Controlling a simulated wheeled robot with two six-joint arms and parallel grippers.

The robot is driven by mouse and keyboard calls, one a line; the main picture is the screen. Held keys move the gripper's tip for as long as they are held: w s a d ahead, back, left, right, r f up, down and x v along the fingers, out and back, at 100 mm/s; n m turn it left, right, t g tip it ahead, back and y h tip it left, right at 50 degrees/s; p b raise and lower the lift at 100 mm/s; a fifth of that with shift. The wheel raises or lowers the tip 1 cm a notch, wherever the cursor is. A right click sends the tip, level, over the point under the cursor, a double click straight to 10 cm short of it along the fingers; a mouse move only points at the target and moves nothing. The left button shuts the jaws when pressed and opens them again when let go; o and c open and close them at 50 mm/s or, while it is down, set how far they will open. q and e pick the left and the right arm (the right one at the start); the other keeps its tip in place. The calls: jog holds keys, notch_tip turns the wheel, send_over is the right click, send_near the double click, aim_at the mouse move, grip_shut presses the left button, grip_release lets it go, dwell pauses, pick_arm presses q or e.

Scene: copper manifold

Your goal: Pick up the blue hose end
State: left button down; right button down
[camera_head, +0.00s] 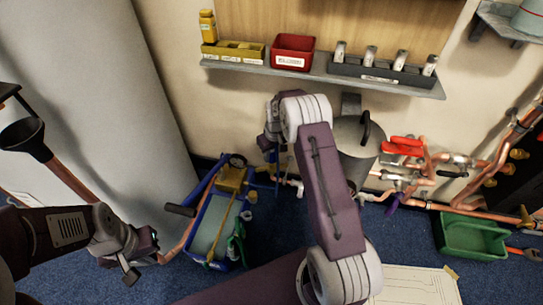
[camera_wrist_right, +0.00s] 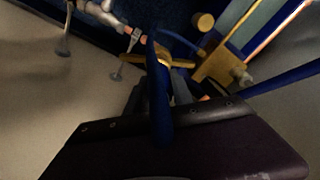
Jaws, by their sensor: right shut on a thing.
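My right gripper (camera_head: 272,141) is shut on the blue hose end in front of the wall, between the blue-framed cart and the grey cylinder. In the right wrist view the blue hose end (camera_wrist_right: 160,98) stands up between the jaws of the right gripper (camera_wrist_right: 165,85). A thin blue strand of hose (camera_wrist_right: 180,40) runs from there towards a yellow block. In the head view my right arm hides part of this area. My left gripper (camera_head: 142,266) is low at the left, beside a copper pipe, and looks open and empty.
The blue-framed cart (camera_head: 202,222) with a yellow pump stands on the blue carpet. A grey cylinder (camera_head: 357,150) stands right of my right gripper. Copper pipes with a red-handled valve (camera_head: 402,146) line the wall. A shelf (camera_head: 325,77) with a red bin hangs above.

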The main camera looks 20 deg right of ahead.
jog(key=s+a+p, duration=0.5)
jog(key=s+a, duration=0.6)
jog(key=s, duration=0.3)
jog(key=shift+s+r, duration=0.2)
jog(key=shift+r, duration=0.25)
notch_tip(320, 180, up, 5)
jog(key=p, duration=0.4)
jog(key=shift+f, duration=0.2)
